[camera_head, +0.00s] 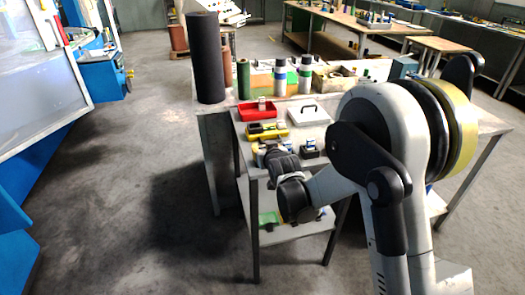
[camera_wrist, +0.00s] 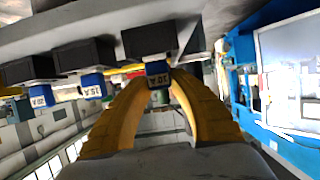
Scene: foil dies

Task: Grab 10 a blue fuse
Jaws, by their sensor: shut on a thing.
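In the wrist view a blue fuse (camera_wrist: 157,68), with a label that seems to read 10 A, sits between the tips of my gripper's yellow fingers (camera_wrist: 160,84). The fingers are shut on it. The fuse is right beside a black block (camera_wrist: 150,40); I cannot tell whether it is still seated in it. Two more blue fuses, marked 15 A (camera_wrist: 92,87) and 20 A (camera_wrist: 41,97), sit at other black blocks. In the head view my gripper (camera_head: 264,152) is over the near part of the table, and the held fuse is hidden.
On the grey table (camera_head: 243,148) are a red tray (camera_head: 257,109), a yellow box (camera_head: 267,131), a white case (camera_head: 309,115) and a small dark block with blue on it (camera_head: 310,150). A tall black cylinder (camera_head: 205,60) stands behind. The floor to the left is clear.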

